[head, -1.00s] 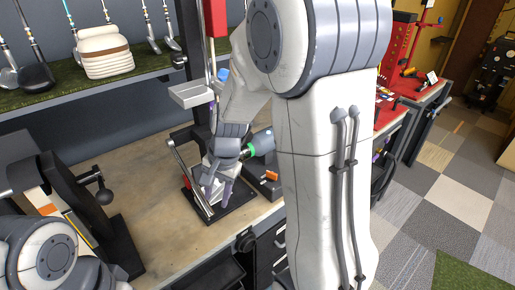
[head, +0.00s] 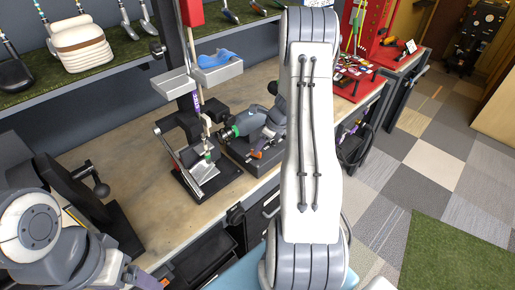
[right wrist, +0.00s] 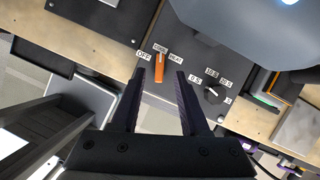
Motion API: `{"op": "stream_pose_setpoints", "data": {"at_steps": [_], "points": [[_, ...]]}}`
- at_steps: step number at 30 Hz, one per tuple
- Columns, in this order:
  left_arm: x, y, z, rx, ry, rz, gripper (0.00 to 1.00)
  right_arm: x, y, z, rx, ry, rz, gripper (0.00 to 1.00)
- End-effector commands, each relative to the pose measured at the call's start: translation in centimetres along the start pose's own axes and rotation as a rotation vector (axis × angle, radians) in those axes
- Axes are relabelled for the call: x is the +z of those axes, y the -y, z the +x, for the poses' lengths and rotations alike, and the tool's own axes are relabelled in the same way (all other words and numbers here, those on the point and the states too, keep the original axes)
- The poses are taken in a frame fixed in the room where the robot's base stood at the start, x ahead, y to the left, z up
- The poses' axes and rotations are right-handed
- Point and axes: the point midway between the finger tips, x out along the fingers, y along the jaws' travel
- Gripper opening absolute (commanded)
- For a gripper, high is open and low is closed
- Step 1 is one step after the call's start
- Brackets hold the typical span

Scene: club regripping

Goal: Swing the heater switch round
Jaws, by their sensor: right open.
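The heater switch (right wrist: 159,69) is an orange lever on a dark panel in the right wrist view. It points at the middle of three labels, with OFF to its left and HEAT to its right. In the head view it is a small orange spot (head: 257,154) on the dark box. My right gripper (right wrist: 160,75) is open, its fingertips either side of the lever with gaps showing; whether it is level with the lever is unclear. In the head view the right gripper (head: 270,130) is by the box, partly hidden by my arm. My left gripper (head: 142,278) is at the bottom left, only partly seen.
A dial (right wrist: 214,93) with time labels sits right of the switch. The grey heater (head: 247,122) with a green ring is at the box's back. A clamp stand (head: 205,180) stands left of it. Bare bench (head: 130,160) lies farther left.

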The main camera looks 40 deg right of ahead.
Motion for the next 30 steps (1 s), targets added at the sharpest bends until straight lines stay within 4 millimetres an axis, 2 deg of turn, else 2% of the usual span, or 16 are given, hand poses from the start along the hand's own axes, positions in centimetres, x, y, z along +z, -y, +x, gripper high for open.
{"op": "stream_pose_setpoints", "data": {"at_steps": [3, 6, 17, 21, 30], "points": [[0.0, 0.0, -0.3, 0.000, 0.000, 0.001, 0.82, 0.0, -0.1, 1.8, 0.002, -0.001, 0.000, 0.45], [0.0, 0.0, -0.4, 0.000, 0.000, 0.001, 0.82, 0.1, -0.1, 2.7, 0.001, 0.000, -0.002, 0.45], [0.0, 0.0, -0.5, 0.000, 0.000, 0.001, 0.82, 0.0, 0.0, 3.3, -0.001, 0.000, -0.002, 0.45], [0.0, 0.0, -0.5, 0.000, 0.000, 0.001, 0.82, 0.0, 0.0, 3.2, 0.000, 0.000, -0.002, 0.00], [0.0, 0.0, -0.5, 0.000, 0.000, 0.001, 0.82, 0.0, 0.0, 3.2, 0.004, 0.000, -0.013, 0.00]]}}
